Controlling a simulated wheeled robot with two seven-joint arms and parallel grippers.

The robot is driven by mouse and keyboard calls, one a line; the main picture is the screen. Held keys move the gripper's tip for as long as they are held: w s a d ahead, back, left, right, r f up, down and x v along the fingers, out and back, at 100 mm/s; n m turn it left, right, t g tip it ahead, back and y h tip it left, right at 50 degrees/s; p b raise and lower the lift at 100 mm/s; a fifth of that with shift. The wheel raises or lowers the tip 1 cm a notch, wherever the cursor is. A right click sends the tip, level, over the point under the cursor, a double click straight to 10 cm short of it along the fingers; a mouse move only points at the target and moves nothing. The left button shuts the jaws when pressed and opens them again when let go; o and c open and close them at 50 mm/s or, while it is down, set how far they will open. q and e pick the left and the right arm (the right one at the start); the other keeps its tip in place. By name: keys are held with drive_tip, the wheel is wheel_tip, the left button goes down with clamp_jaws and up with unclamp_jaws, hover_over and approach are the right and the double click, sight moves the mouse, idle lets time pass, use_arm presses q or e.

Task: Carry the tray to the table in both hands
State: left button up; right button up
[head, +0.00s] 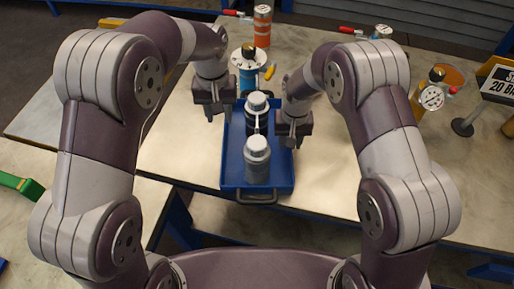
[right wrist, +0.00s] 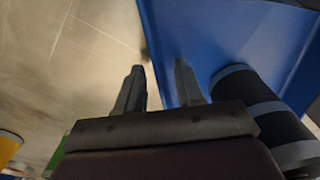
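The blue tray (head: 232,172) lies on the metal-topped table at its front edge, with a dark handle at its near end. A grey capped bottle (head: 257,165) and a dark one with a grey cap (head: 257,108) stand upright in it. My left gripper (head: 218,115) is over the tray's far left side, its fingers apart. My right gripper (head: 289,145) is at the tray's right side. In the right wrist view its fingers (right wrist: 160,85) are apart, with the tray's rim (right wrist: 158,50) showing between them; contact is unclear.
Behind the tray stand a blue-and-white flanged vessel (head: 248,68) and an orange one (head: 262,28). A gauge vessel (head: 431,97) and a sign (head: 498,82) are at the right. Bare tabletop (head: 180,150) lies left of the tray. A green object (head: 22,186) lies far left.

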drive_tip(key=shift+r, duration=0.3)
use_arm(q)
drive_tip(key=shift+r, duration=0.3)
use_arm(e)
wheel_tip(320, 180, up, 11)
drive_tip(key=shift+r, duration=0.2)
